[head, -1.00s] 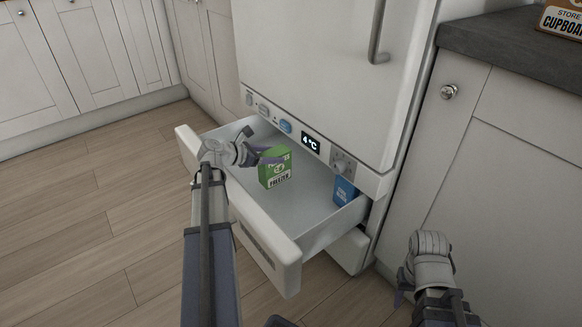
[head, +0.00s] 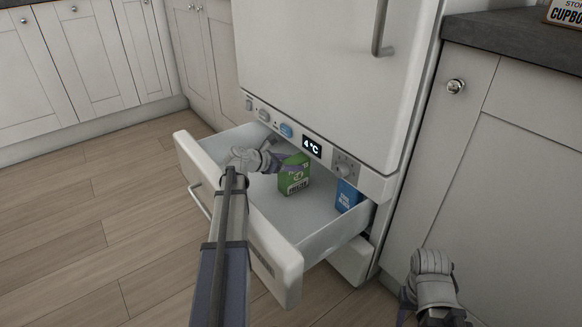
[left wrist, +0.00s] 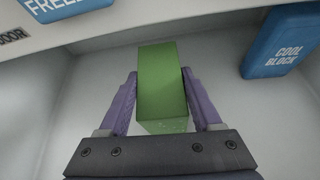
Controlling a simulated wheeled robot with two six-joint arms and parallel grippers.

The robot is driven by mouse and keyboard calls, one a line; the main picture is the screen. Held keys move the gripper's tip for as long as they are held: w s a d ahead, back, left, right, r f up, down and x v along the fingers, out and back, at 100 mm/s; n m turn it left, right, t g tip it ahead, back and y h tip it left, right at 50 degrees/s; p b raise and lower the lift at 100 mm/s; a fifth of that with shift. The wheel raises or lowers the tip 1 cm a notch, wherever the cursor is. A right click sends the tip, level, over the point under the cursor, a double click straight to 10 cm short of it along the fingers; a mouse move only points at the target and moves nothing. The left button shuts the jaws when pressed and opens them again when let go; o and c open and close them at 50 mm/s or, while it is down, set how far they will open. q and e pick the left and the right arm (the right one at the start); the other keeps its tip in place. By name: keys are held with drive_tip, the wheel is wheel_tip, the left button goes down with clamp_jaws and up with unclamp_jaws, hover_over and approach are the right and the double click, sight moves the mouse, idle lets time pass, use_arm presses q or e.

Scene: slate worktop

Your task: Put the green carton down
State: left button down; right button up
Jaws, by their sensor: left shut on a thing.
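The green carton (head: 293,176) is upright inside the open white drawer (head: 278,254) of the fridge, in the head view. My left gripper (head: 282,160) reaches in over the drawer's front and is shut on the carton. In the left wrist view the carton (left wrist: 161,82) stands between the two purple fingers of my left gripper (left wrist: 160,92). I cannot tell whether the carton's base touches the drawer floor. My right gripper (head: 405,305) is low at the right, its fingers mostly hidden behind its wrist.
A blue cool block (head: 347,196) stands at the drawer's right end, and also shows in the left wrist view (left wrist: 281,42). The fridge's control panel (head: 312,147) overhangs the drawer's back. Drawer floor is free left of the cool block.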

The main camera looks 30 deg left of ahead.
use_arm(q)
drive_tip(key=shift+f, duration=0.1)
drive_tip(key=shift+c, duration=0.3)
unclamp_jaws()
drive_tip(key=shift+r, duration=0.25)
drive_tip(key=p+v, duration=0.5)
drive_tip(key=v, duration=0.7)
drive_tip(key=shift+d+p, duration=0.1)
drive_tip(key=shift+p, duration=0.2)
